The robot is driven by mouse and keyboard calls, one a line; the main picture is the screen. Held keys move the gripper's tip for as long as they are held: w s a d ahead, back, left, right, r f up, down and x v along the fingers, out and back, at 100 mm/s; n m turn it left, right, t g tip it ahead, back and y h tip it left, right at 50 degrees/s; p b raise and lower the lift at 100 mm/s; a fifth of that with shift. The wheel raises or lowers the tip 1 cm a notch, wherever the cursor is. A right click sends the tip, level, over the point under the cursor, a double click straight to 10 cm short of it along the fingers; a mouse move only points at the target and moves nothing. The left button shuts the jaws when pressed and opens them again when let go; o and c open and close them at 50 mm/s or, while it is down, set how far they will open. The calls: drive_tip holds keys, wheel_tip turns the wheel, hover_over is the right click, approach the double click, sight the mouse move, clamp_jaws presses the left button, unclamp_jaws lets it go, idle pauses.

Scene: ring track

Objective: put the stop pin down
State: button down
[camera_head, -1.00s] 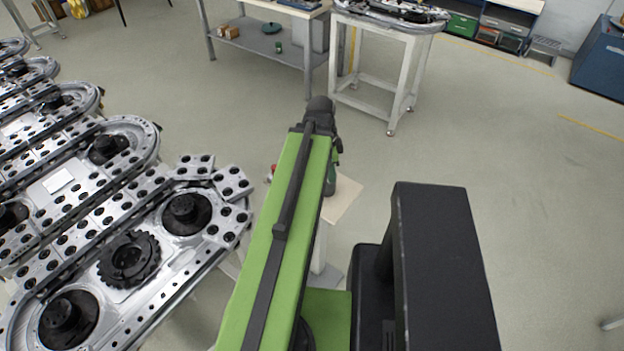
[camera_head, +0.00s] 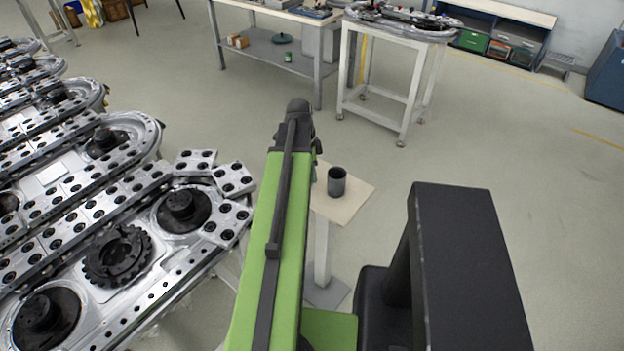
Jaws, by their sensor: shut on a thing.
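The stop pin is not to be made out in this view. My green arm (camera_head: 268,240) reaches forward from the bottom, and its dark far joint (camera_head: 298,112) shows at the top. The arm bends down behind itself there, so my gripper and anything in it are hidden. A small stand with a pale square top (camera_head: 352,199) is just right of the arm, partly covered by it. A dark, open-topped cup (camera_head: 336,182) stands upright on that top.
A metal ring track (camera_head: 190,262) with plates and black hubs fills the left, close to my arm. A white trolley (camera_head: 405,115) and a grey workbench (camera_head: 265,50) stand behind. Clear floor (camera_head: 510,150) lies to the right.

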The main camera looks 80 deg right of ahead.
drive_tip(key=shift+f, duration=0.45)
drive_tip(key=c, duration=1.3)
unclamp_jaws()
drive_tip(key=r+p, duration=0.4)
drive_tip(key=w+r+p, duration=0.1)
drive_tip(key=r+p, duration=0.7)
drive_tip(key=shift+w+a+r, duration=0.1)
drive_tip(key=shift+w+a, duration=0.15)
drive_tip(key=shift+w, duration=0.15)
